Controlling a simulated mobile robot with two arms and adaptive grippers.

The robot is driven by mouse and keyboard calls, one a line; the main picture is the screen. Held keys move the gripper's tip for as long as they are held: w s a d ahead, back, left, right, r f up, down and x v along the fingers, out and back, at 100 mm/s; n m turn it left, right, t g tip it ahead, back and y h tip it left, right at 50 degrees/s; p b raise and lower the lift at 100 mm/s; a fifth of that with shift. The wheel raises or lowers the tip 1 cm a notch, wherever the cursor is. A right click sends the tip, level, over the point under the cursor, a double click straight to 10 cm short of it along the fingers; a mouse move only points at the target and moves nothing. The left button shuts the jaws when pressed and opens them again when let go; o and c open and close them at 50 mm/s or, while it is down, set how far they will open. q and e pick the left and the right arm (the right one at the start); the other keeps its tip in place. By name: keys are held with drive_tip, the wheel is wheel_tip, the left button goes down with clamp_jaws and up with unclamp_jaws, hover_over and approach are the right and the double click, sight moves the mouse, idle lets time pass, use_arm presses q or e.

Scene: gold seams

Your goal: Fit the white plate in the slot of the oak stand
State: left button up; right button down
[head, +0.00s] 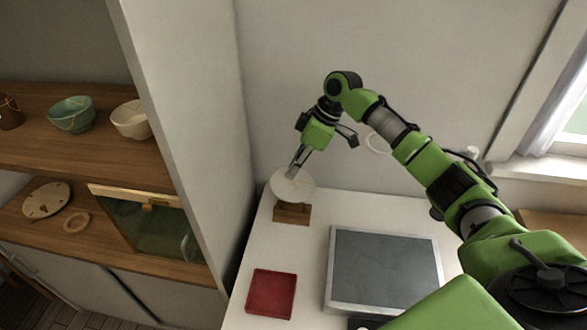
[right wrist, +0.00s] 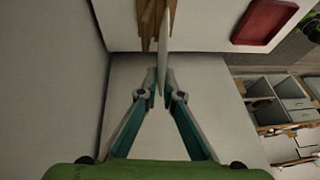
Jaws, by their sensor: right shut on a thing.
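The white plate (head: 291,188) stands upright, held by its upper edge in my right gripper (head: 296,168). In the right wrist view the plate (right wrist: 163,45) shows edge-on, with its near edge between the two fingertips (right wrist: 160,94). The oak stand (head: 291,214) sits on the white table against the wall side, directly below the plate. The plate's lower edge overlaps the stand's top in the head view. In the right wrist view the stand (right wrist: 148,22) lies close along the plate's far end. I cannot tell whether the plate is seated in the slot. My left gripper is out of view.
A red square tray (head: 271,293) and a grey framed panel (head: 382,270) lie on the white table (head: 314,262). A wooden shelf unit (head: 90,165) with bowls stands at left, behind a pale upright panel (head: 185,150). A window is at right.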

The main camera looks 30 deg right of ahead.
sight(294, 181)
idle(0.5)
drive_tip(key=shift+p, duration=0.55)
drive_tip(key=shift+f+b, duration=0.7)
drive_tip(key=shift+f, duration=1.7)
drive_tip(key=c, duration=1.7)
unclamp_jaws()
wheel_tip(294, 181, up, 8)
drive_tip(key=p, duration=0.8)
